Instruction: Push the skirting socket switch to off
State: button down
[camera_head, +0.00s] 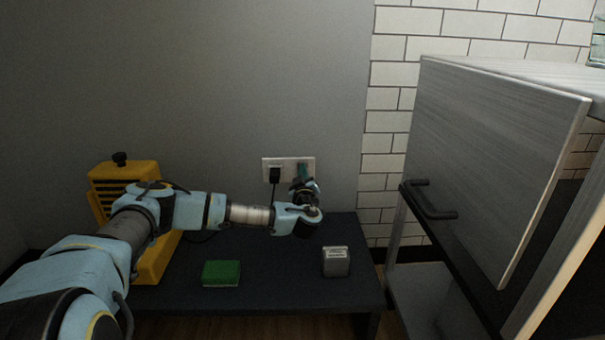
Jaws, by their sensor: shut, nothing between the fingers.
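The skirting socket (289,163) is a white double plate low on the grey wall, just above the dark table. A black plug (274,175) sits in its left half, with a cable hanging down. My gripper (303,174) is at the right half of the socket, its fingers pointing at the wall. It is shut and holds nothing. It hides part of the right half, so I cannot see the switch or its position. I cannot tell whether the fingertips touch the plate.
A yellow box-shaped device (155,258) stands at the left of the dark table (285,275). A green sponge-like block (221,273) and a small grey box (336,262) lie in front. A grey cabinet door (490,150) with a black handle (428,200) stands at the right.

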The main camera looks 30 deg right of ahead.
jog(key=p+v, duration=0.4)
jog(key=v, duration=0.3)
dwell(0.7)
dwell(0.4)
